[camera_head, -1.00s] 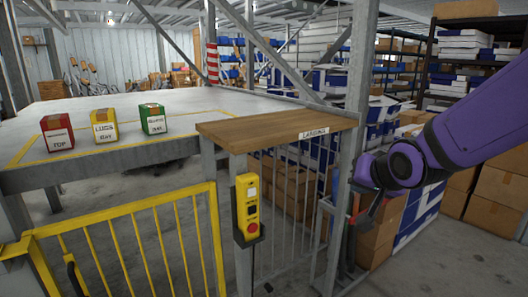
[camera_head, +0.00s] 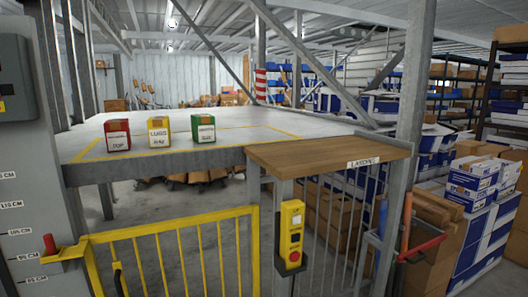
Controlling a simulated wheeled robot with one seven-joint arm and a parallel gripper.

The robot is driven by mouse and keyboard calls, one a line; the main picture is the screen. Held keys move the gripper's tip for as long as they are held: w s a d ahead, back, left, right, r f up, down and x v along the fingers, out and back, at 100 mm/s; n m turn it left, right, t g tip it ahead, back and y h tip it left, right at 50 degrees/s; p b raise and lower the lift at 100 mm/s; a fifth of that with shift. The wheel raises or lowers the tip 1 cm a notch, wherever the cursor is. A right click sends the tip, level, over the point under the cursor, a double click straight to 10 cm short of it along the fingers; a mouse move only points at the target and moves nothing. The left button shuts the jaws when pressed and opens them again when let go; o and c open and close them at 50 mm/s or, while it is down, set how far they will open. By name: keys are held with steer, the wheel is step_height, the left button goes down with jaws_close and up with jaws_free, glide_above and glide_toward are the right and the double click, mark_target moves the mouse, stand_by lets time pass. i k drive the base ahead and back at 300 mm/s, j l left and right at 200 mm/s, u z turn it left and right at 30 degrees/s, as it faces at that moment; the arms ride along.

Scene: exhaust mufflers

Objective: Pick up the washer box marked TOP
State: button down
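The washer box marked TOP (camera_head: 117,135) is a red box with a white label on its front. It stands upright on the grey raised platform (camera_head: 228,144), leftmost of three boxes in a row. A yellow box marked LUGS (camera_head: 159,133) stands to its right, and a green box (camera_head: 203,129) stands right of that; the green label's small print is hard to read. My gripper and arm are out of view.
A wooden ledge marked LANDING (camera_head: 325,151) juts out in front of the platform. Below are a yellow gate (camera_head: 180,250) and a yellow control pendant (camera_head: 291,235). A grey post with height marks (camera_head: 22,180) stands at the left. Shelves and stacked cartons fill the right.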

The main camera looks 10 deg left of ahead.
mark_target(117, 134)
steer(key=u, duration=1.5)
steer(key=i+j, duration=0.15)
steer(key=i, duration=0.4)
steer(key=i+j, duration=0.15)
steer(key=i, duration=0.45)
steer(key=i+j, duration=0.15)
steer(key=i, duration=0.4)
